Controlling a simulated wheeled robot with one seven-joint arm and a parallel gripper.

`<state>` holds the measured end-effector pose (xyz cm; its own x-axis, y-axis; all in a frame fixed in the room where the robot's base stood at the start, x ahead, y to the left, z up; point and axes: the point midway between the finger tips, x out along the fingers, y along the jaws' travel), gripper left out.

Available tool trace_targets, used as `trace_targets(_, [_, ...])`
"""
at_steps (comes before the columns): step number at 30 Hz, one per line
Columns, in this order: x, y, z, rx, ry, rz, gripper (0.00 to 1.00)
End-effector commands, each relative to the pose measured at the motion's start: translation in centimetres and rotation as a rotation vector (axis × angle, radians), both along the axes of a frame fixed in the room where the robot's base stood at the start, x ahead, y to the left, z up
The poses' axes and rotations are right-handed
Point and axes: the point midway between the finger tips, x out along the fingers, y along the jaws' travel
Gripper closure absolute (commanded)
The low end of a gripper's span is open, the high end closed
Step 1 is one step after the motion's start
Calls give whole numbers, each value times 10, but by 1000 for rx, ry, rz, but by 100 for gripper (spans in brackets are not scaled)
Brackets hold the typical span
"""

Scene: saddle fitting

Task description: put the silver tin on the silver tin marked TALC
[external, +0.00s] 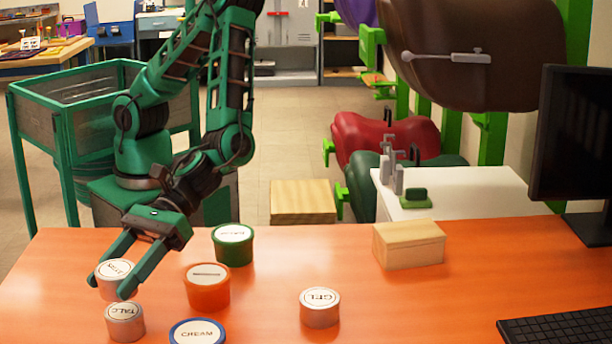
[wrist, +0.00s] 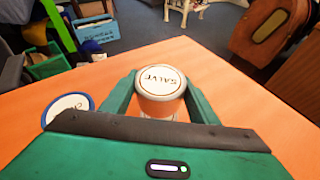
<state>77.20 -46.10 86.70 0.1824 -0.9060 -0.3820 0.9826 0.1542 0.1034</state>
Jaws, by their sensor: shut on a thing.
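My gripper (external: 123,274) is shut on a silver tin (external: 113,283), whose white lid label reads SALVE in the wrist view (wrist: 161,82). The held tin is upright between the fingertips (wrist: 160,95). The silver tin marked TALC (external: 125,325) stands on the orange table just in front of the held tin in the external view. They look close, but I cannot tell the gap or how high the held tin is. Another silver tin, marked GEL (external: 320,310), stands apart to the right.
An orange tin (external: 208,290), a green tin (external: 234,247) and a blue-rimmed tin marked CREAM (external: 197,333) stand right of my gripper. A wooden box (external: 408,246), keyboard (external: 556,326) and monitor (external: 573,140) are farther right. The orange table (external: 450,290) is clear between GEL and the keyboard.

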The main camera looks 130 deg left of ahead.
Motion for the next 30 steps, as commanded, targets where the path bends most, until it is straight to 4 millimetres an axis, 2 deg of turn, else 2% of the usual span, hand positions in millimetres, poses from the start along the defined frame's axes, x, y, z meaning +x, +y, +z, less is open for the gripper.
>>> trace_targets(9, [0, 0, -37, 0, 2, 0, 73])
trace_targets(20, [0, 0, -41, 0, 1, 0, 73])
trace_targets(21, [0, 1, -40, 1, 0, 0, 36])
trace_targets(22, [0, 1, -40, 1, 0, 0, 29])
trace_targets(30, [0, 1, -40, 1, 0, 0, 27])
